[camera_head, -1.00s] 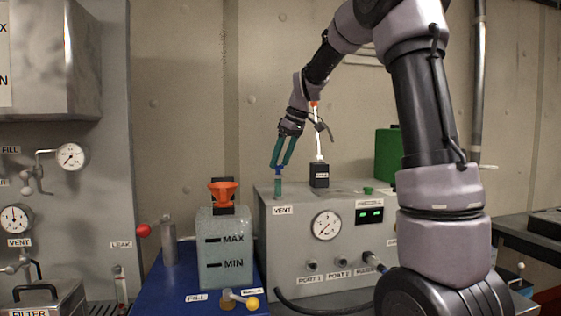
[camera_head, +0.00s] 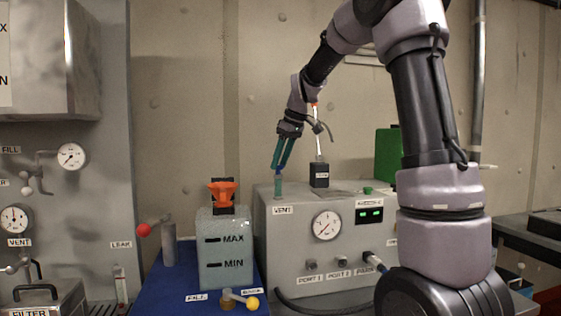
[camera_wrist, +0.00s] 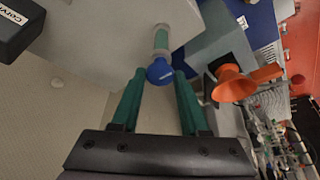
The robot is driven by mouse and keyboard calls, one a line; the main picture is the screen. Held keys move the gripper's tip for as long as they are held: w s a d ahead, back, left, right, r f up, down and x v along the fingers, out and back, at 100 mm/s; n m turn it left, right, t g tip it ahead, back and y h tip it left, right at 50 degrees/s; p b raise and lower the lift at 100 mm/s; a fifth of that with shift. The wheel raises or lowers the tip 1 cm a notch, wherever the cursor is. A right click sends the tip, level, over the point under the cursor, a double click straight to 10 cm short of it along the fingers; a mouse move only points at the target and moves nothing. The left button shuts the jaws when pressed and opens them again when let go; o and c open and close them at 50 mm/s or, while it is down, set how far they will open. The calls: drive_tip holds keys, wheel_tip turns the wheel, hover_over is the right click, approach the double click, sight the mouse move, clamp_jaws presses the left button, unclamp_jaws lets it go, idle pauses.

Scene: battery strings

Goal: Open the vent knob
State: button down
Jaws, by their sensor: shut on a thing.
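The vent knob is a small blue knob (camera_wrist: 159,72) on a pale green upright stem (camera_head: 278,189). It stands on top of the grey box (camera_head: 290,245), above the VENT label (camera_head: 283,210). My gripper (camera_head: 279,168) reaches down from above with its green fingers at the knob. In the wrist view the two fingertips of my gripper (camera_wrist: 160,73) lie on either side of the blue knob, shut on it. In the head view the knob is mostly hidden between the fingertips.
A black block with a white rod (camera_head: 320,175) stands on the box right of the knob. A tank with an orange funnel (camera_head: 223,193) stands to the left. A pressure gauge (camera_head: 326,225) is on the box's front.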

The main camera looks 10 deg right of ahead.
drive_tip(key=m, duration=0.2)
drive_tip(key=m+h, duration=0.1)
drive_tip(key=shift+s+a+m+t, duration=0.1)
drive_tip(key=shift+a+m+t, duration=0.1)
drive_tip(key=shift+m+t, duration=0.2)
drive_tip(key=m+h, duration=0.1)
drive_tip(key=m, duration=0.3)
drive_tip(key=shift+a+m+h, duration=0.15)
drive_tip(key=shift+m+h, duration=0.15)
drive_tip(key=shift+h, duration=0.1)
drive_tip(key=m+h, duration=0.1)
drive_tip(key=m, duration=0.3)
drive_tip(key=shift+a+m+h, duration=0.15)
drive_tip(key=shift+m+h, duration=0.15)
drive_tip(key=shift+h, duration=0.1)
drive_tip(key=shift+a+m+g+h, duration=0.1)
drive_tip(key=shift+m+g+h, duration=0.45)
drive_tip(key=shift+m, duration=1.55)
drive_tip(key=shift+h, duration=0.25)
drive_tip(key=shift+c, duration=2.1)
unclamp_jaws()
drive_tip(key=v, duration=1.1)
